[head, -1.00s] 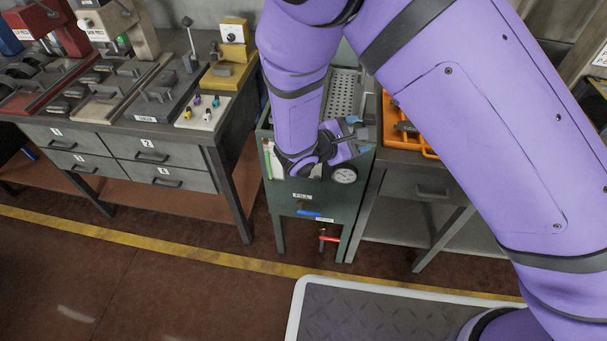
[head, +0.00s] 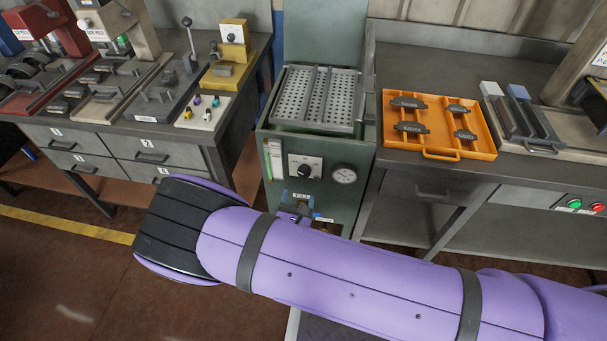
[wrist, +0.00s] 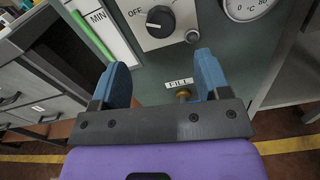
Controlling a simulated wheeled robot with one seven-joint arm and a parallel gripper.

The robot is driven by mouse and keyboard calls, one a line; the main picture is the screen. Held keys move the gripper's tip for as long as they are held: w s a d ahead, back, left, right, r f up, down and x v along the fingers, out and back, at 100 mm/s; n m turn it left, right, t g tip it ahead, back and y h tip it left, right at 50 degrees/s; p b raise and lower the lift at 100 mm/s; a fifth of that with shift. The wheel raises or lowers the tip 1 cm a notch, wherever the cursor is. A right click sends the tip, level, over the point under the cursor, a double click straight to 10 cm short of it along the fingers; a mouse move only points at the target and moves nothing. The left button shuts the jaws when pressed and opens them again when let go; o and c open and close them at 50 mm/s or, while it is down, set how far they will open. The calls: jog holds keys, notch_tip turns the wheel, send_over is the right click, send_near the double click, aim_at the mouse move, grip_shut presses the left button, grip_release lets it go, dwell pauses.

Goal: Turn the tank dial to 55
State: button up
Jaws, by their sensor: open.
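The green tank (head: 270,185) stands in the middle of the head view. The tank dial (head: 303,168) is a black knob on a white plate on its front. In the wrist view the dial (wrist: 160,20) is at the top, with "OFF" printed to its left; I cannot read its exact setting. My gripper (wrist: 162,62) is open and empty, its blue fingers apart, short of the dial and below it in the wrist view. In the head view my gripper (head: 294,212) is mostly hidden by my arm, below the dial.
A round temperature gauge (head: 344,173) sits right of the dial. A level strip marked "MIN" (wrist: 95,32) is left of it. A "FILL" label (wrist: 179,82) with a brass fitting is below. A perforated tray (head: 318,98) tops the tank; an orange tray (head: 440,148) lies on the right bench.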

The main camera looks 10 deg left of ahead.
aim_at(303, 174)
jog(key=w, duration=0.9)
jog(key=shift+w, duration=0.35)
jog(key=c, duration=0.9)
